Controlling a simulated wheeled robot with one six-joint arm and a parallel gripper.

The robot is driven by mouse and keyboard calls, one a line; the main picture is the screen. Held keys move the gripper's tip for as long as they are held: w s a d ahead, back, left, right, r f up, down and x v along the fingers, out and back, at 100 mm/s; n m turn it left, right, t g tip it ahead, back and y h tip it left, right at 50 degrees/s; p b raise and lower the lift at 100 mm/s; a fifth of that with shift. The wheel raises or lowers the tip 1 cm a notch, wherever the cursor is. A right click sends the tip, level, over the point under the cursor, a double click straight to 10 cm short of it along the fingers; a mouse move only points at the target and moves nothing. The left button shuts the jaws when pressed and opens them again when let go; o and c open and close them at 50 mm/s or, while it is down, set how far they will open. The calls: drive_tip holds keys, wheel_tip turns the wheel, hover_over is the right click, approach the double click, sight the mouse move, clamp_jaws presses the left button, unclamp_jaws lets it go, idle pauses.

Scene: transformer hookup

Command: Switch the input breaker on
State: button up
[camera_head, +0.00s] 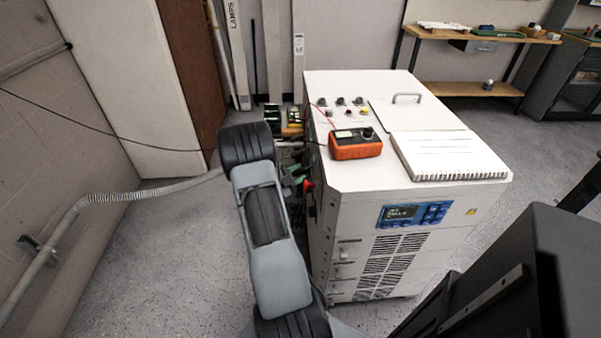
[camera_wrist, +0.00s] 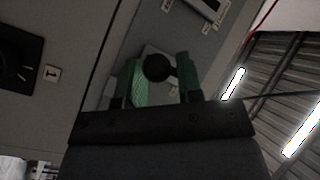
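In the wrist view my gripper (camera_wrist: 160,78) has its two green fingertips on either side of a round black knob (camera_wrist: 158,67). The knob stands out from a grey panel, in front of a pale plate. The fingers are apart with the knob between them. I cannot tell whether both fingers press on it. No lettering that I can read names this knob as the input breaker. In the head view my grey arm reaches to the left side of the white cabinet (camera_head: 375,215). The knob cannot be made out there, and the fingers are not clear.
A black rotary switch (camera_wrist: 18,62) with a label "1" (camera_wrist: 52,74) is left of the gripper. A conduit (camera_head: 130,196) runs along the left wall. Bare floor shows at left.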

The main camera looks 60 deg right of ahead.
drive_tip(key=shift+x, duration=0.8)
drive_tip(key=shift+c, duration=0.4)
clamp_jaws()
